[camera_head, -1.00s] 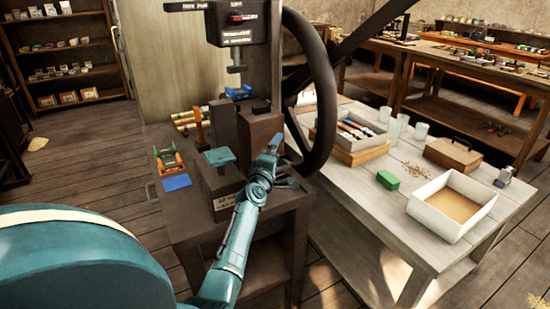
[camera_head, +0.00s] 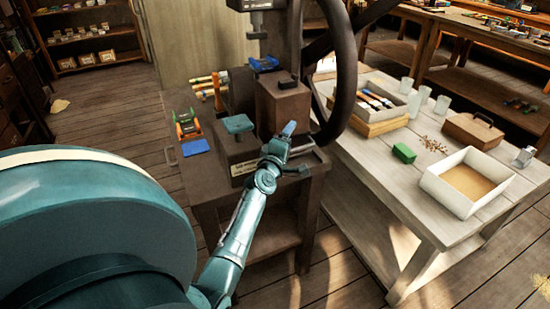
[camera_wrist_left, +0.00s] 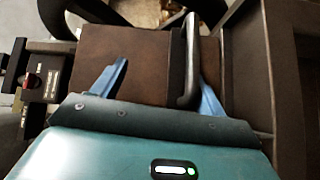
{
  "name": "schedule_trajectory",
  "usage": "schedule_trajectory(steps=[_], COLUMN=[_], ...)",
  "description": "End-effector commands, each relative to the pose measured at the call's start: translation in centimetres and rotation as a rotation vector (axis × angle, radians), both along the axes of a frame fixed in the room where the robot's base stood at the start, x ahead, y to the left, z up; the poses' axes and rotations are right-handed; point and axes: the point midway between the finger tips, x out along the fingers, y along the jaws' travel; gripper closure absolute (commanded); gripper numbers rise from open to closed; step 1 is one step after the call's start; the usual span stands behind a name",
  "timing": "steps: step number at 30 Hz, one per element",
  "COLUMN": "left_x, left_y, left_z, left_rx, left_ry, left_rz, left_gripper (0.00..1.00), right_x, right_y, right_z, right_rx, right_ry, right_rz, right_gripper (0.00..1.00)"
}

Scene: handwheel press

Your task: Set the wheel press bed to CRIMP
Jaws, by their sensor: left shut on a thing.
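The handwheel press stands at the centre of the head view, with its black handwheel (camera_head: 348,62) on the right. A dark block (camera_head: 283,103) stands on the press bench, beside a lower block with a teal pad (camera_head: 238,124) and a small label plate (camera_head: 243,168). My left gripper (camera_head: 289,131) is at the front of the dark block. In the left wrist view, its blue fingers (camera_wrist_left: 163,88) stand apart, with a grey metal bar (camera_wrist_left: 189,62) against the right finger. The gripper is shut on this bar, though its far contact is unclear. The label's text is unreadable. My right gripper is out of view.
A blue pad (camera_head: 195,147) and a green-orange item (camera_head: 187,125) lie left of the press. Floor shows at left.

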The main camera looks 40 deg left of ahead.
Motion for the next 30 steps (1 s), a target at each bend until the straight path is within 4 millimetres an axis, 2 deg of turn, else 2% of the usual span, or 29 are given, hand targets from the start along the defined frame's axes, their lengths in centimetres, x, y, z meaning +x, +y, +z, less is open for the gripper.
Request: schedule_trajectory(steps=[1, 23, 25, 30], left_x=[-0.5, -5.2, -5.6, -6.7], left_y=[0.9, -1.1, -1.3, -2.0], left_z=[2.0, 1.3, 1.2, 0.7], left_rx=[0.026, 0.025, 0.023, 0.017], left_ry=[-0.033, -0.035, -0.035, -0.029], left_rz=[0.024, 0.022, 0.022, 0.016], left_gripper=[0.46, 0.61, 0.66, 0.66], right_x=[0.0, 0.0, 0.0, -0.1], right_y=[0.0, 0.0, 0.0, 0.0], right_z=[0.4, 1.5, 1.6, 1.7], right_rx=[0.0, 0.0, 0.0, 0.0], right_ry=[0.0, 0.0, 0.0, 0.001], right_rz=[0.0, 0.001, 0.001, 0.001], right_gripper=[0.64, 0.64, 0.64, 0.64])
